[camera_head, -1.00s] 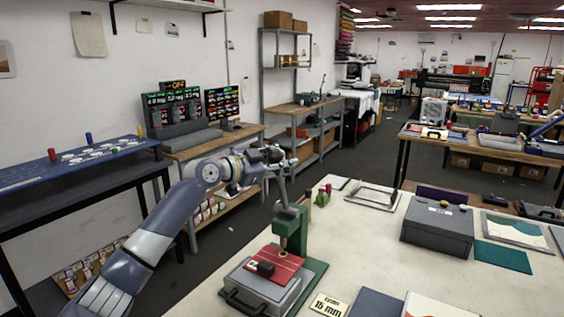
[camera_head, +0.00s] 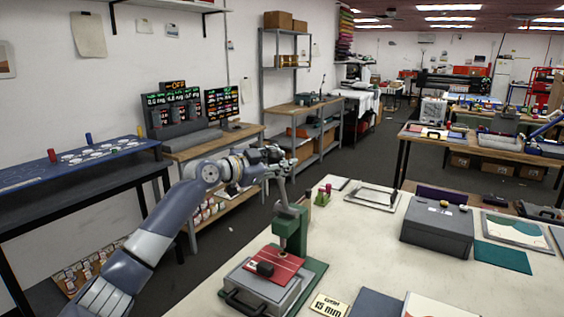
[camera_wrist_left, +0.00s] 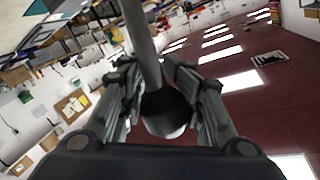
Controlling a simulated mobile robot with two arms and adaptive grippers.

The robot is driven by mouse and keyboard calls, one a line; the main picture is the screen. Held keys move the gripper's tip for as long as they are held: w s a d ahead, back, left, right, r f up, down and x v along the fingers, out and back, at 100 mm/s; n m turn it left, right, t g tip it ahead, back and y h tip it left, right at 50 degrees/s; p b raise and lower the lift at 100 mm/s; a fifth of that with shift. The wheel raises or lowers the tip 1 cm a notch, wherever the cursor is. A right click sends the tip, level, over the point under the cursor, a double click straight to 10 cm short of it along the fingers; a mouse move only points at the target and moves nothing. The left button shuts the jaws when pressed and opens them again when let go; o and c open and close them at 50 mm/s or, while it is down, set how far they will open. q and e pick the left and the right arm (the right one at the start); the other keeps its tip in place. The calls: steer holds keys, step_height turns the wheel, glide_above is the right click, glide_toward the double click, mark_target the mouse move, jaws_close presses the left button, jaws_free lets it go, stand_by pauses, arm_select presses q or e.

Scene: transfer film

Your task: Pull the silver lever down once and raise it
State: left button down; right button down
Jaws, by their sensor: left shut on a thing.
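The silver lever (camera_head: 282,190) rises steeply from the top of a green press (camera_head: 292,232) at the front edge of the white table. My left gripper (camera_head: 277,160) is at the lever's upper end. In the left wrist view my left gripper (camera_wrist_left: 163,100) is shut around the lever's end. The lever's rod (camera_wrist_left: 143,45) runs toward the top of that view, and its thick dark end (camera_wrist_left: 167,120) sits between the fingers. A red plate (camera_head: 280,262) with a small black block lies on a grey box under the press. My right gripper is not in view.
A dark grey case (camera_head: 437,228) and a green sheet (camera_head: 502,257) lie to the right on the white table (camera_head: 360,247). A "15 mm" card (camera_head: 329,306) lies beside the press. A wooden bench with lit displays (camera_head: 175,110) stands behind my left arm.

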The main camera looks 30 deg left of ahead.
arm_select(q)
steer(key=shift+a+r, duration=0.15)
steer(key=shift+a, duration=0.15)
steer(key=c, duration=1.3)
jaws_free()
steer(key=shift+c, duration=0.2)
steer(key=shift+o, duration=0.7)
steer(key=shift+w+a+f, duration=0.15)
steer(key=shift+f, duration=0.15)
steer(key=shift+d, duration=0.25)
steer(key=shift+s, duration=0.2)
steer(key=v, duration=1.2)
steer(key=shift+w+a, duration=0.1)
steer(key=shift+w, duration=0.05)
